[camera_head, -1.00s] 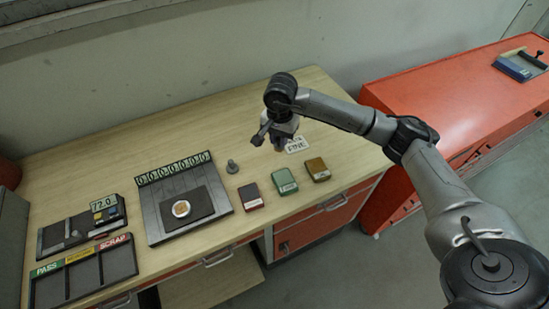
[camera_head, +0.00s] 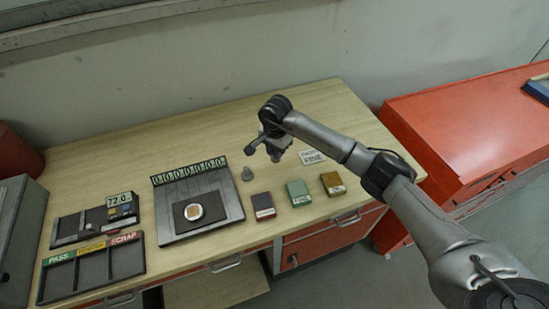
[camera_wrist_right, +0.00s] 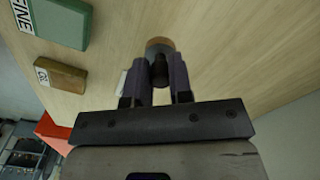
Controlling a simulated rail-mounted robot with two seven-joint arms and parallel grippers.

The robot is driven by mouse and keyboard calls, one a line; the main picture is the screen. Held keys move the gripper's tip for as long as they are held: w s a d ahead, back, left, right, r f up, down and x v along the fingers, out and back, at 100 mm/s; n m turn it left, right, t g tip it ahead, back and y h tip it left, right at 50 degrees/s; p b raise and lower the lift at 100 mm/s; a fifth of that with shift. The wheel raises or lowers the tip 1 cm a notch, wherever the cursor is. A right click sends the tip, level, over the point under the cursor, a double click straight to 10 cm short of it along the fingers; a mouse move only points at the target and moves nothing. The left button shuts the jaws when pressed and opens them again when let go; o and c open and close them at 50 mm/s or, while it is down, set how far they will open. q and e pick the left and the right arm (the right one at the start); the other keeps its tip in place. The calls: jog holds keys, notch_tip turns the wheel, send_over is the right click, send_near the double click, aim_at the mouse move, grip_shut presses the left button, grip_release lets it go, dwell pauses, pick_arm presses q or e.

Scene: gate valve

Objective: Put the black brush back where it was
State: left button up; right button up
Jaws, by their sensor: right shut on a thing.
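My right gripper (camera_head: 276,158) hangs over the table, to the right of a small grey knobbed piece (camera_head: 247,174) and above the row of blocks. In the right wrist view the gripper (camera_wrist_right: 160,85) is shut on a small dark thing with a round grey-brown end, seemingly the black brush (camera_wrist_right: 159,70). It points at the bare wood, and its gap to the table is hard to judge. In the head view the held thing is mostly hidden by the gripper. My left gripper is not in view.
A dark red block (camera_head: 263,206), a green block (camera_head: 298,193) and a brown block (camera_head: 333,183) stand along the front edge. A white label card (camera_head: 312,157) lies behind them. A slotted plate (camera_head: 168,219) and sorting tray (camera_head: 92,268) are left. The table's back is clear.

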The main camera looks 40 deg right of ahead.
jog(key=shift+w+a+f, duration=0.1)
jog(key=shift+f, duration=2.05)
jog(key=shift+f, duration=0.15)
jog(key=o, duration=0.8)
jog(key=shift+o, duration=0.2)
